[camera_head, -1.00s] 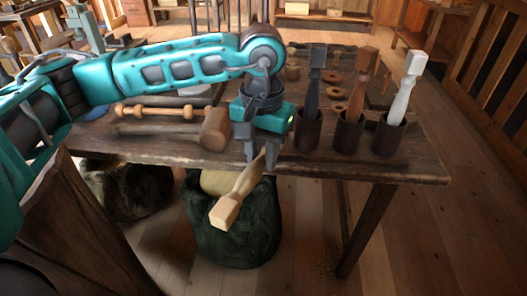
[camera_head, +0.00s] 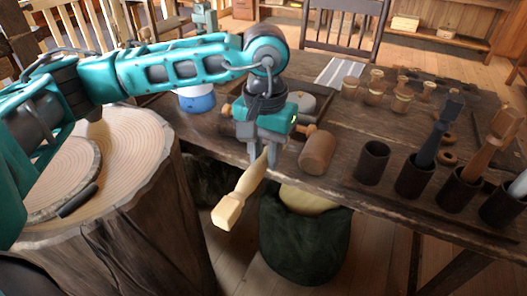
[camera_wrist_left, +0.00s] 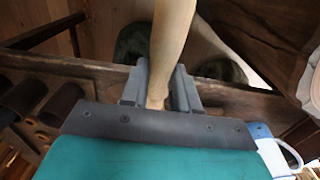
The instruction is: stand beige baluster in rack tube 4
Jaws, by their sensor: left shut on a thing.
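The beige baluster (camera_head: 240,196) is held slanting down toward me in front of the table edge, its square end low and nearest me. My left gripper (camera_head: 264,160) is shut on its other end, which shows between the fingers in the left wrist view (camera_wrist_left: 157,100). The rack holds a row of dark tubes at the table's right. The leftmost visible tube (camera_head: 373,163) looks empty. To its right stand tubes with a dark blue-grey baluster (camera_head: 436,135), a brown baluster (camera_head: 486,150) and a white one (camera_head: 519,186), cut by the picture edge. I see no tube numbers.
A wooden mallet head (camera_head: 317,151) lies between my left gripper and the tubes. Small turned spools (camera_head: 375,88) stand behind the rack. A dark green sack (camera_head: 305,240) is below the table edge, and a large stump (camera_head: 110,170) stands at left. A blue-and-white container (camera_head: 197,98) is behind my arm.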

